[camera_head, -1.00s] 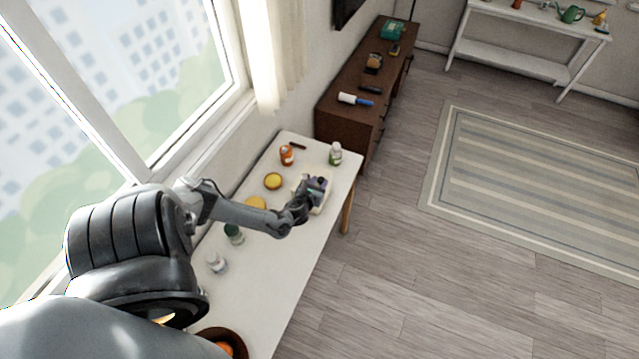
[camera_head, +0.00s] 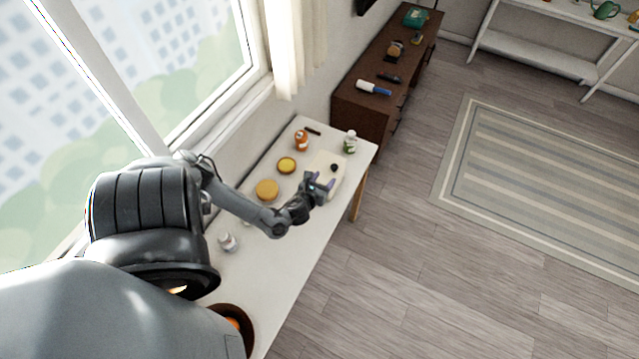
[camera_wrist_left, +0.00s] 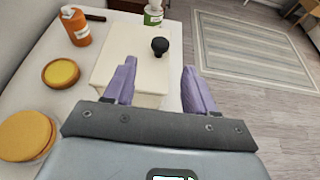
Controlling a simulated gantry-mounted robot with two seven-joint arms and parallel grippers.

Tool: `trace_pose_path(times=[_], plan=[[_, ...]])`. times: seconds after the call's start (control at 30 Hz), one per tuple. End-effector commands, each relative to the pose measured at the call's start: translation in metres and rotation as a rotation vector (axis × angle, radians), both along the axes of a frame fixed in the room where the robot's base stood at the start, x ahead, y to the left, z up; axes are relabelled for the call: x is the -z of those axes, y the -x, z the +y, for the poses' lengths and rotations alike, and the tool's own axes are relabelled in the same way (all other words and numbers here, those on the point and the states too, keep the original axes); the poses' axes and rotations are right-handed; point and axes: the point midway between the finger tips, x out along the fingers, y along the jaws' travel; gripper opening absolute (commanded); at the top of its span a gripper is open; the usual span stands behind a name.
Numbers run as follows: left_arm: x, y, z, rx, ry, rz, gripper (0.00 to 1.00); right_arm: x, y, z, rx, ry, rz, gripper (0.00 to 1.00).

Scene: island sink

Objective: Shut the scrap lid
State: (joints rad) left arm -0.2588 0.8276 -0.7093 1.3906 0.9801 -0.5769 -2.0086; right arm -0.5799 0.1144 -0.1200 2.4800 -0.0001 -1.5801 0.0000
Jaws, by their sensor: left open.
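The scrap lid (camera_head: 323,161) is a cream, flat panel with a black round knob (camera_head: 333,167), on a cream box near the table's far right edge. In the left wrist view, the lid (camera_wrist_left: 128,72) looks flat, with its knob (camera_wrist_left: 160,45) standing up at its far right. I cannot tell whether it is fully seated. My left gripper (camera_head: 321,184) is over the near side of the box. Its purple fingers are apart and empty, one on each side of the view (camera_wrist_left: 158,72), with the knob beyond their tips. My right gripper is not in view.
An orange bottle (camera_head: 301,140), a white-green bottle (camera_head: 349,142) and two yellow round items (camera_head: 286,165) (camera_head: 266,190) stand around the box on the white table (camera_head: 285,270). A white bottle (camera_head: 228,242) and a brown bowl (camera_head: 237,313) are nearer. Open floor lies to the right.

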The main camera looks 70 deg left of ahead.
Motion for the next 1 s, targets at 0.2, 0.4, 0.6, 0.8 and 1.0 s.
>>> trace_pose_path(times=[0.2, 0.4, 0.6, 0.8, 1.0], plan=[[-0.009, 0.016, -0.016, 0.0, 0.001, 0.001, 0.56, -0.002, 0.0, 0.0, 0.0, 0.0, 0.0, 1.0], [-0.012, 0.021, -0.02, -0.001, 0.0, 0.002, 0.56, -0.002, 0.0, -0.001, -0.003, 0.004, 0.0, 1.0], [-0.012, 0.021, -0.02, -0.001, -0.001, 0.001, 0.56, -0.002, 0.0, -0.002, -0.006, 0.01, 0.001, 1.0], [-0.012, 0.022, -0.02, -0.001, -0.001, 0.004, 0.56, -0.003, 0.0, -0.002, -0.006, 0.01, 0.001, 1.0], [0.002, 0.046, -0.046, -0.035, 0.065, 0.027, 0.56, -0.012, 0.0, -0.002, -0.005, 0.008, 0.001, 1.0]])
